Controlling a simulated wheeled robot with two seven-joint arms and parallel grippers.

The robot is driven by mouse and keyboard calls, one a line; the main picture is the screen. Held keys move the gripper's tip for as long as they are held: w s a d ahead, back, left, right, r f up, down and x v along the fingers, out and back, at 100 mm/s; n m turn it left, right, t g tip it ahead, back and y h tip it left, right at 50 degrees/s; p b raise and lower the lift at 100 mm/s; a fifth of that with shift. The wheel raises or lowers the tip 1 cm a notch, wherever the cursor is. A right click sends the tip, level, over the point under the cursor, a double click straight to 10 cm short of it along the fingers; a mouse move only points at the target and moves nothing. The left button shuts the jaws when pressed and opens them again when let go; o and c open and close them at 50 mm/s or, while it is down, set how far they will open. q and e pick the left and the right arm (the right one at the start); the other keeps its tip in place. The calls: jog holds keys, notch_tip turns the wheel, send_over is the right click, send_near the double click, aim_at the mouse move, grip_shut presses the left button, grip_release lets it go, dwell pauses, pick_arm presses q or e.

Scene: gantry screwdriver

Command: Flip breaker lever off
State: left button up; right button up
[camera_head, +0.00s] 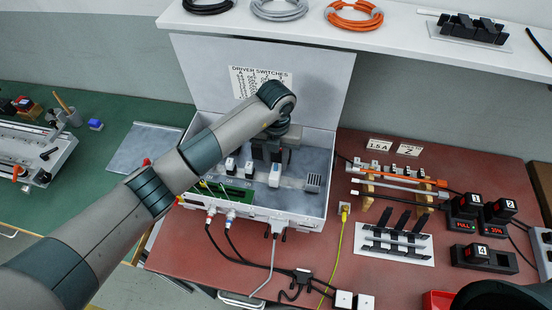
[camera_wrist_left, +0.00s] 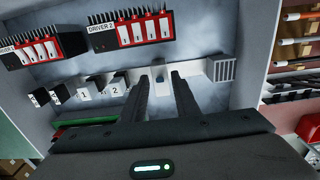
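The breaker, a white block with a blue-grey lever (camera_head: 275,171), stands on the rail inside the open control box (camera_head: 262,213). In the left wrist view the small blue-grey lever (camera_wrist_left: 159,78) shows between and just beyond my fingertips. My left gripper (camera_head: 268,158) reaches down into the box above the rail, partly hidden by its own wrist. In the wrist view my left gripper (camera_wrist_left: 161,78) has its two dark fingers apart, with a gap between them and nothing held. Whether a finger touches the lever I cannot tell.
Blocks marked 1 (camera_wrist_left: 88,91) and 2 (camera_wrist_left: 118,86) stand left of my fingers. A grey vented block (camera_wrist_left: 221,69) is to the right. DRIVER 2 (camera_wrist_left: 130,32) is on the back wall. Cables hang from the box front. A shelf (camera_head: 400,38) overhangs behind.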

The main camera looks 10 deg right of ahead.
pick_arm(q)
grip_shut()
jog(key=shift+s+a+f+t+h+b, duration=0.15)
jog(key=shift+s+t+h+b, duration=0.25)
jog(key=shift+t+b, duration=0.8)
jog(key=shift+s+a+t+b, duration=0.1)
jog(key=shift+s+t+b, duration=0.15)
jog(key=shift+t+b, duration=0.45)
jog(key=shift+s+r+b, duration=0.15)
jog(key=shift+r+b, duration=0.05)
jog(key=shift+b, duration=0.35)
jog(key=shift+r+h, duration=0.1)
jog(key=shift+h, duration=0.2)
